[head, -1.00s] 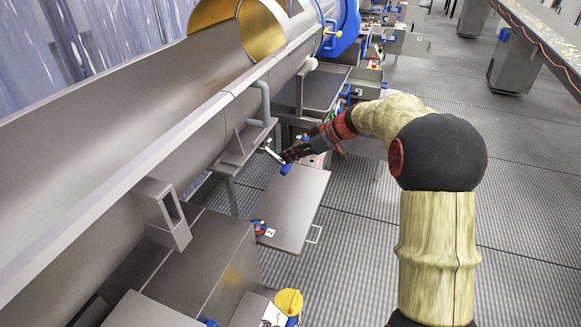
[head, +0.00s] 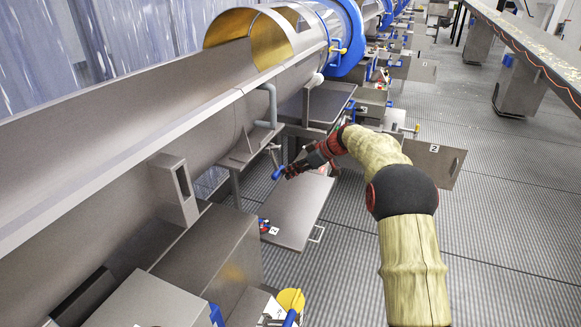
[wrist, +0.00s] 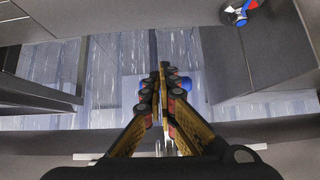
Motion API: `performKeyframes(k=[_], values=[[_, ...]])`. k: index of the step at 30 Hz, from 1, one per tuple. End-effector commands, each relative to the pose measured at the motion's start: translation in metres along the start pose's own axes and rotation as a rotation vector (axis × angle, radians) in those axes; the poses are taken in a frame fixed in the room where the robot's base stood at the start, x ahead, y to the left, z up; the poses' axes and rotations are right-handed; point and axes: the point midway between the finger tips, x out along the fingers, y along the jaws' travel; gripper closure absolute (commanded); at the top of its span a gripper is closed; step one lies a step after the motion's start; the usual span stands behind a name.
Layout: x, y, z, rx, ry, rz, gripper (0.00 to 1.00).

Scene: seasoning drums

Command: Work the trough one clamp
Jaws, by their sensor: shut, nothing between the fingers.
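The long grey metal trough (head: 110,140) runs from lower left to upper centre in the head view. The clamp (head: 274,157), a thin light lever with a blue end (head: 278,173), hangs below the trough's side bracket and points down. My gripper (head: 289,172) is just right of the blue end in the head view; whether they touch is unclear. In the wrist view my gripper (wrist: 161,72) is shut and empty, its fingers together. The blue end (wrist: 186,83) shows just right of the fingers, partly hidden by them.
A grey open panel (head: 298,212) lies below my gripper. Grey cabinets (head: 215,250) stand at lower left, and a door marked 2 (head: 434,162) is open at right. The striped floor (head: 505,230) is clear at right. A conveyor (head: 535,45) stands at upper right.

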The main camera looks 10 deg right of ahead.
Motion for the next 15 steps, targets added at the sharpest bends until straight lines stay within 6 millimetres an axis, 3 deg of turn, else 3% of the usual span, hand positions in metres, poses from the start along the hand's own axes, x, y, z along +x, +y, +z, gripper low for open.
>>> performKeyframes(k=[3,15], values=[[-0.0011,0.0028,-0.0099,-0.011,0.008,0.008,1.00],[0.0060,0.0070,-0.0165,-0.015,0.012,0.011,1.00]])
